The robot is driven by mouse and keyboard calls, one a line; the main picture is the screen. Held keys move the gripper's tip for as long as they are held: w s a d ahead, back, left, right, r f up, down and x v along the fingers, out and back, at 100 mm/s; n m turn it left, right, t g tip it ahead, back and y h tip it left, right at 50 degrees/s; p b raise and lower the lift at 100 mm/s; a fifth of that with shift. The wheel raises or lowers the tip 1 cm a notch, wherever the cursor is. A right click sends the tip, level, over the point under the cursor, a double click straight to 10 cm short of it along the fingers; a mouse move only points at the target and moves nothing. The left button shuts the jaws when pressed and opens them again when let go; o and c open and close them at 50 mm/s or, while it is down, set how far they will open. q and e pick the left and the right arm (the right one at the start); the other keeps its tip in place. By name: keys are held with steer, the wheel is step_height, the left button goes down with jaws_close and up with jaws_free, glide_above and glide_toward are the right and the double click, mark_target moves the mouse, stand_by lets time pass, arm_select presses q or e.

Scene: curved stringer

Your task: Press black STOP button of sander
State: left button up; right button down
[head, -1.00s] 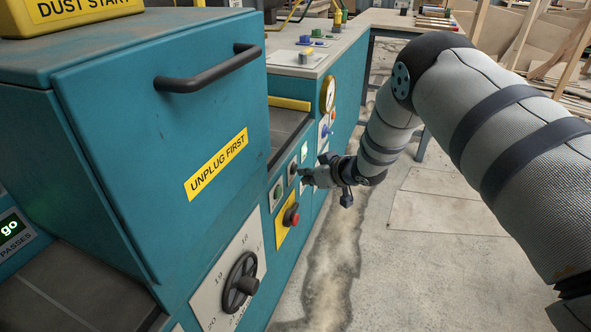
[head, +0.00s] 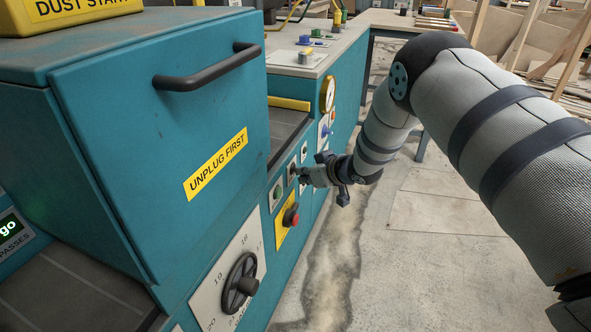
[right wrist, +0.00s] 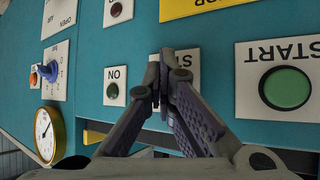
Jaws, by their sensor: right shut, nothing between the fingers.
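The sander is the teal machine (head: 120,130) on the left in the head view. My right gripper (head: 297,173) is shut and empty, with its tips at the small STOP plate (head: 290,174) on the sander's front. In the right wrist view, the shut fingertips (right wrist: 165,62) cover the middle of the white STOP plate (right wrist: 186,58). The green START button (right wrist: 286,88) is to the right in that view. My left gripper is not in view.
A small ON plate with a dark green lamp (right wrist: 112,91) and a red button (right wrist: 116,9) are close by. On the sander front are a red knob on yellow (head: 290,217) and a handwheel (head: 240,283). Open floor (head: 420,260) lies right of the machine.

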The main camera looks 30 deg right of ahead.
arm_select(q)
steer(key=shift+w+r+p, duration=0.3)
arm_select(e)
steer(key=shift+s+d, duration=0.55)
steer(key=shift+s, duration=0.05)
steer(key=shift+s, duration=0.1)
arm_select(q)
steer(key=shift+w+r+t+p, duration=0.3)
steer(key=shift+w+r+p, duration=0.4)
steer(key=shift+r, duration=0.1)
arm_select(e)
steer(key=s+d, duration=0.3)
steer(key=shift+s+d, duration=0.1)
steer(key=shift+s, duration=0.25)
